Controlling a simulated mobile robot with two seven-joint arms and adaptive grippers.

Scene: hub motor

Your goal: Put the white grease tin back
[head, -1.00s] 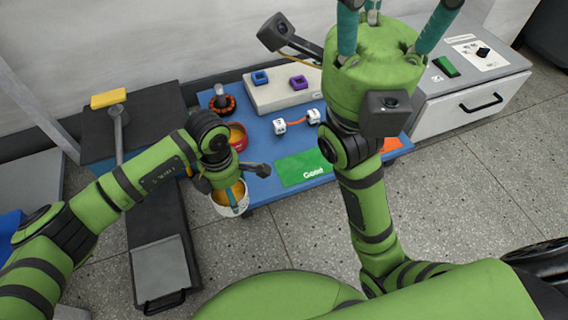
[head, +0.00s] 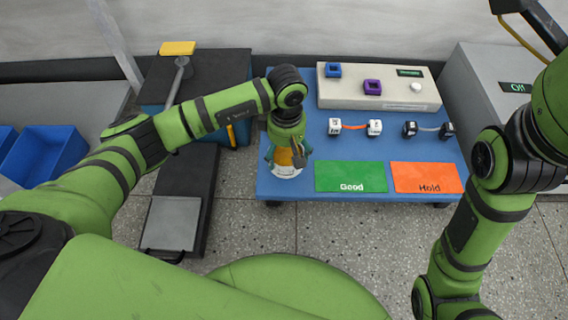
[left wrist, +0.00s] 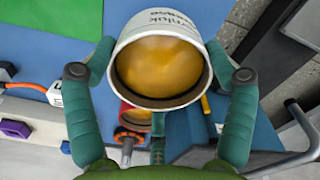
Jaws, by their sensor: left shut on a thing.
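The white grease tin (head: 286,171) is in my left gripper (head: 287,155), at the left front part of the blue table (head: 300,186) in the head view. The left wrist view shows the tin (left wrist: 130,45) between the two green fingers, its open top with orange grease facing the camera. Whether its base touches the table cannot be told. A red tin (left wrist: 133,118) shows partly behind it in the left wrist view; my arm hides it in the head view. My right arm is at the right; its gripper lies outside the head view.
The table bears a green Good mat (head: 350,176), an orange Hold mat (head: 426,178), two cabled connector pairs and a pale box (head: 345,93) with blue and purple blocks. A dark bench (head: 215,75) stands left of the table. Blue bins (head: 45,155) are at far left.

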